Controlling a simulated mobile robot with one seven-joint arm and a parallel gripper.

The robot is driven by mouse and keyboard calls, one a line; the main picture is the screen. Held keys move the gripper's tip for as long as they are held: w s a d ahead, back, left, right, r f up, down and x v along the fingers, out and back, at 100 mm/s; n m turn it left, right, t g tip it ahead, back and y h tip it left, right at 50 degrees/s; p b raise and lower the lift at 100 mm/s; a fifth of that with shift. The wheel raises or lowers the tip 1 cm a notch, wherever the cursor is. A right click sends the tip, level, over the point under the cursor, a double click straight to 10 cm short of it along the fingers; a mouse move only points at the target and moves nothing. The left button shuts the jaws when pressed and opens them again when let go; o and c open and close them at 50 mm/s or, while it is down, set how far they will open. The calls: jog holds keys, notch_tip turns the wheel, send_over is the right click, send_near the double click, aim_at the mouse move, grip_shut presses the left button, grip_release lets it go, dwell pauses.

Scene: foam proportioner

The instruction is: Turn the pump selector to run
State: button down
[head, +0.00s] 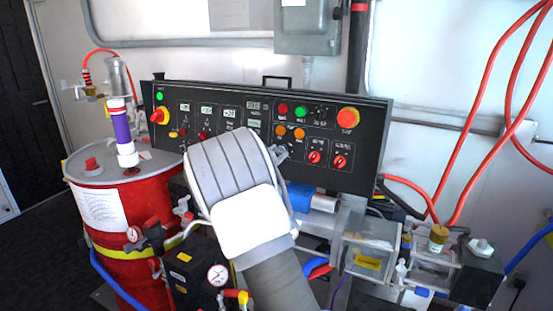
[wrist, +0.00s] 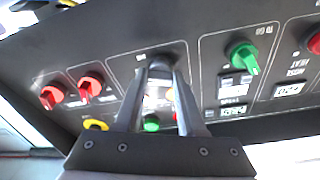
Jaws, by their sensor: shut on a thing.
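The control panel (head: 365,175) is a wide black board with buttons, dials and displays. My gripper (head: 279,153) reaches its lower middle, and the arm hides part of the panel. In the wrist view, the fingers of my gripper (wrist: 160,70) close on a dark knob (wrist: 160,61). I take it for the pump selector, but its label is not readable and the fingers cover much of it, so its setting cannot be told.
Two red knobs (wrist: 72,90) sit on one side of the held knob and a green knob (wrist: 240,55) on the other. A red emergency button (head: 348,117) is at the panel's right. A red drum (head: 120,220) stands left, clear boxes (head: 370,245) lower right.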

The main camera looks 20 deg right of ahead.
jog(key=m+b, duration=0.1)
jog(key=m, duration=0.4)
jog(key=shift+m+g+b, duration=0.3)
jog(key=shift+g+b, duration=0.1)
dwell(0.3)
jog(key=c, duration=0.5)
grip_release()
jog(key=shift+a, duration=0.15)
jog(key=v, duration=1.7)
jog(key=shift+a, duration=0.2)
jog(key=shift+w, duration=0.1)
